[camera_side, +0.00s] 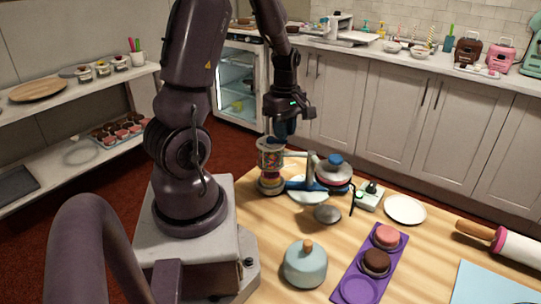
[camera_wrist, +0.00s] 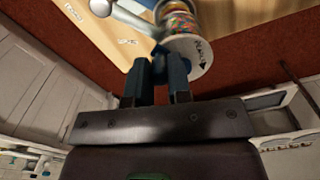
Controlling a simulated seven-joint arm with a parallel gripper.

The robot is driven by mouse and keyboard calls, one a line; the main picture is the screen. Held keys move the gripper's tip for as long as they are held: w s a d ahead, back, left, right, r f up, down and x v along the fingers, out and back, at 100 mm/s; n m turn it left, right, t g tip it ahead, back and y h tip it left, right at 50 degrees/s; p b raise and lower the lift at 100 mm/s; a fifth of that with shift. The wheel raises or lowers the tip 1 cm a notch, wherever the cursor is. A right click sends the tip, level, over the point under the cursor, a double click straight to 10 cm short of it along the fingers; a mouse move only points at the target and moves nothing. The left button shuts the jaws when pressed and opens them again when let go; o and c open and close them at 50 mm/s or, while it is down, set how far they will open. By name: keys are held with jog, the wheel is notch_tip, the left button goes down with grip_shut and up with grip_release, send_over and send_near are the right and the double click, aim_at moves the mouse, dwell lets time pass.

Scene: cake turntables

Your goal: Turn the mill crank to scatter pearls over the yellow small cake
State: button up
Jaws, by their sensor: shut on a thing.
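The mill is a clear jar of multicoloured pearls (camera_side: 270,158), held on a pale side arm at the far left edge of the table. In the wrist view, the jar (camera_wrist: 180,20) shows with a white rim bearing dark lettering. My gripper (camera_side: 276,138) is directly above the mill, pointing down. Its two blue fingers (camera_wrist: 165,72) are shut at the jar's end, apparently on the crank, which the fingers mostly hide. Yellow and other coloured bands show low under the jar; I cannot clearly tell the yellow small cake from the mill there.
A round stand with a blue knob (camera_side: 335,160) and a blue-handled tool (camera_side: 305,186) crowd the mill's right.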

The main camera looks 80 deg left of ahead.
aim_at(272, 148)
jog(key=shift+s+d, duration=0.4)
jog(key=shift+s, duration=0.05)
jog(key=shift+s+d, duration=0.45)
jog(key=shift+s+d, duration=0.15)
jog(key=shift+s, duration=0.55)
